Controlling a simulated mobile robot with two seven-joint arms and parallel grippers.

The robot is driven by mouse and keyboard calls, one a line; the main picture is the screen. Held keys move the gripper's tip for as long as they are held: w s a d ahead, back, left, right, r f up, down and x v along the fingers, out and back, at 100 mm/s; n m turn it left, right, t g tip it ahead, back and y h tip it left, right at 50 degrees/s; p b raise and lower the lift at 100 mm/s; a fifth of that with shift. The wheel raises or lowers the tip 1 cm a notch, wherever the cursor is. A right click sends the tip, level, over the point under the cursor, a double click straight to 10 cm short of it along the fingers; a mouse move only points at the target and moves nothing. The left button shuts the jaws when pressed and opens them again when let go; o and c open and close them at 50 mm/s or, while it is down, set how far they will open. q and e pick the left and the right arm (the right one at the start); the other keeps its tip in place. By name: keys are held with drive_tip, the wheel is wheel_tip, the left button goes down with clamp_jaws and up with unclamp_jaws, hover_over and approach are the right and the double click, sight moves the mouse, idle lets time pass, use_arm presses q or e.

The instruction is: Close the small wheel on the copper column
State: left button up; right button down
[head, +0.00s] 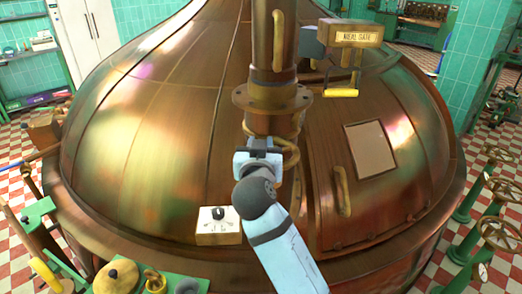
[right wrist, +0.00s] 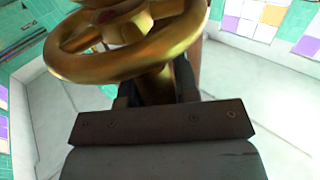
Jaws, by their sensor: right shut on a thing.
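The copper column (head: 272,60) rises from the middle of the big copper kettle (head: 150,120) in the head view. The small brass wheel (head: 291,155) sits low on the column, partly hidden behind my right gripper (head: 262,146). In the right wrist view the wheel's gold rim (right wrist: 75,68) fills the top, with its stem (right wrist: 156,86) running down between the jaws. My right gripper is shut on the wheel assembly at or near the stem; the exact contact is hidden. My left gripper is not in view.
A "MEAL GATE" sign box (head: 357,36) with a yellow handle (head: 341,93) is right of the column. A white switch box (head: 218,226) is on the kettle's front. Green valve stands (head: 492,220) line the right. Green machinery (head: 120,278) stands at front left.

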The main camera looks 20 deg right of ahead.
idle(0.3)
drive_tip(key=c, duration=0.9)
unclamp_jaws()
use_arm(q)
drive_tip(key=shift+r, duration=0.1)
use_arm(e)
drive_tip(key=shift+o, duration=0.2)
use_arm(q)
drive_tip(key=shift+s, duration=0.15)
